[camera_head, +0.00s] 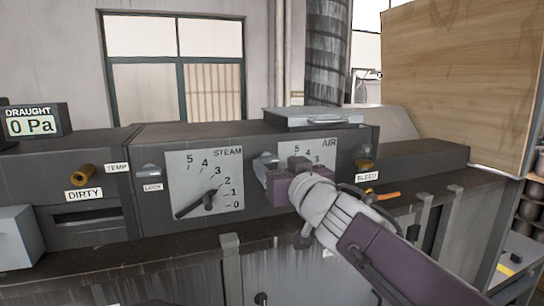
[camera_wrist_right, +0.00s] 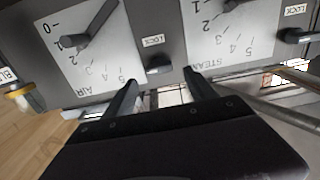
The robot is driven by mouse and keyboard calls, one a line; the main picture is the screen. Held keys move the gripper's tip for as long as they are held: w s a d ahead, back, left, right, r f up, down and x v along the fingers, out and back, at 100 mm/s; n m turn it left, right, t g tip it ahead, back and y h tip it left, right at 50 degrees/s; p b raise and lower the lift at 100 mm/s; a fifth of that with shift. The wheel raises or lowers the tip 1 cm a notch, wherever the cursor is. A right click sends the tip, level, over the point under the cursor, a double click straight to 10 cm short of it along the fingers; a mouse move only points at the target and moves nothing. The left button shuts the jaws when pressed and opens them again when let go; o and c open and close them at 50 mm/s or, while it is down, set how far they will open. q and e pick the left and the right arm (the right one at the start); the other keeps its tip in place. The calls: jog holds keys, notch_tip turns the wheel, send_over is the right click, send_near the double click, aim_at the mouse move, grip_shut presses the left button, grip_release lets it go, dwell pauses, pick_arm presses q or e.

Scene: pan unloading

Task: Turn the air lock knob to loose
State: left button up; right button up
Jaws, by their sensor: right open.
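The air lock knob (camera_wrist_right: 158,64) is a small dark knob beside a LOCK label (camera_wrist_right: 152,40), between the AIR dial (camera_wrist_right: 78,68) and the STEAM dial (camera_wrist_right: 228,62) in the upside-down wrist view. My right gripper (camera_wrist_right: 160,84) is open, its two fingers spread just short of the knob with nothing between them. In the head view my right gripper (camera_head: 266,175) is close in front of the panel and covers much of the AIR dial (camera_head: 322,152). The grey air lock knob (camera_head: 265,159) shows just above it. My left gripper is not in view.
The STEAM dial (camera_head: 205,183) and its own lock knob (camera_head: 151,170) are left of my gripper. A brass BLEED knob (camera_head: 365,165) and an orange-handled thing (camera_head: 385,195) are to the right. A grey metal tray (camera_head: 312,118) lies on top of the panel.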

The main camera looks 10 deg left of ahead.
aim_at(270, 159)
jog(key=p+x, duration=0.1)
jog(key=x, duration=0.4)
jog(key=shift+f, duration=0.15)
jog(key=shift+s+d, duration=0.2)
jog(key=shift+s, duration=0.1)
jog(key=c, duration=1.4)
